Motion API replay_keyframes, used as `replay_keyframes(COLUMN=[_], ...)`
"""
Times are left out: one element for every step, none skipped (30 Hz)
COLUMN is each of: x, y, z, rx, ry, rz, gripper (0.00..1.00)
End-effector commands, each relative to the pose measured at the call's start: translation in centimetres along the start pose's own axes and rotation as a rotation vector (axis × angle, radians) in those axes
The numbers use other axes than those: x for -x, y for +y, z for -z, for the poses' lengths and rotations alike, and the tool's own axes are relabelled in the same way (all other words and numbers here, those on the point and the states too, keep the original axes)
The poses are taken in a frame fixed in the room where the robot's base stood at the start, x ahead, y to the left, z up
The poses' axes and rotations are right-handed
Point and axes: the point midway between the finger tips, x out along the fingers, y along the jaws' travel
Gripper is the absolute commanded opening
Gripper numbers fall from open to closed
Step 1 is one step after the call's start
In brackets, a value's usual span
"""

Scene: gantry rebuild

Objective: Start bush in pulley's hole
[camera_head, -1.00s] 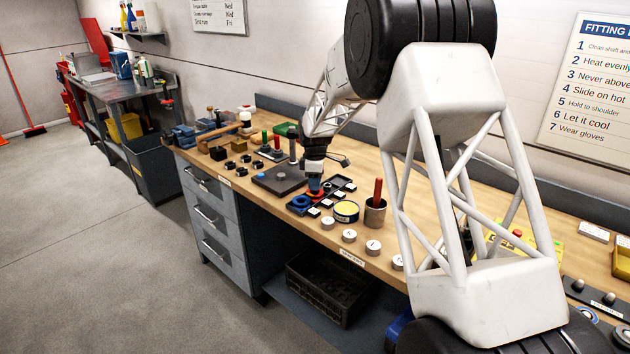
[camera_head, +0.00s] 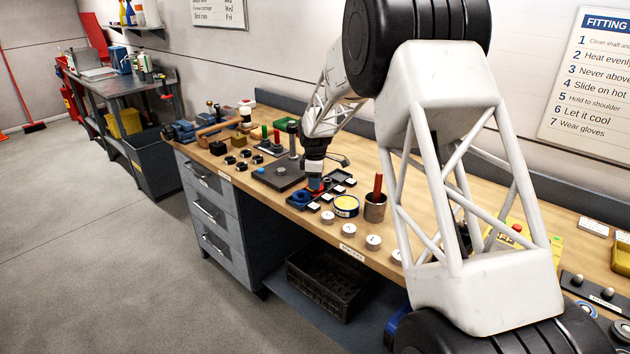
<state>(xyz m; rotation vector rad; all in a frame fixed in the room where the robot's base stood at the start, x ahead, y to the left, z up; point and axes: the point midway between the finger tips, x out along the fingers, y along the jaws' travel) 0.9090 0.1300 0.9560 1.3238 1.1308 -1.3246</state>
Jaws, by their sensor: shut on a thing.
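My gripper (camera_head: 316,182) points straight down over the dark tray at the front of the bench. It is shut on the bush, which is too small and too covered by the fingers to make out clearly. A red ring-shaped pulley (camera_head: 318,189) shows right under the fingertips, partly hidden by them. I cannot tell whether the bush is inside its hole. A blue ring-shaped pulley (camera_head: 300,197) lies just left of it in the tray (camera_head: 330,196).
A grey plate with an upright post (camera_head: 279,175) stands left of the gripper. Several white round pieces (camera_head: 327,217) line the front edge.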

Motion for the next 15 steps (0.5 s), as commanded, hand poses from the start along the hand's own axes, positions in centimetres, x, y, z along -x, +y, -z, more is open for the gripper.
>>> replay_keyframes(x=[-0.02,-0.04,-0.05,-0.06,-0.07,-0.07,-0.07,-0.07,-0.07,-0.07,-0.07,-0.07,-0.07,-0.06,-0.06], y=[0.01,0.01,0.01,0.01,0.01,0.01,0.01,0.01,0.01,0.01,0.01,0.01,0.01,0.01,0.01], z=[0.0,0.0,0.0,0.0,0.0,0.01,0.0,0.0,0.0,0.01,0.01,0.0,0.0,0.0,0.0], rx=[0.0,0.0,0.0,0.0,0.0,0.0,0.0,0.0,0.0,0.0,0.0,0.0,0.0,0.0,0.0], ry=[0.0,0.0,0.0,0.0,0.0,0.0,0.0,0.0,0.0,0.0,0.0,0.0,0.0,0.0,0.0], rz=[0.0,0.0,0.0,0.0,0.0,0.0,0.0,0.0,0.0,0.0,0.0,0.0,0.0,0.0,0.0], gripper=[0.06,0.06,0.06,0.06,0.06,0.06,0.06,0.06,0.06,0.06,0.06,0.06,0.06,0.35,0.41])
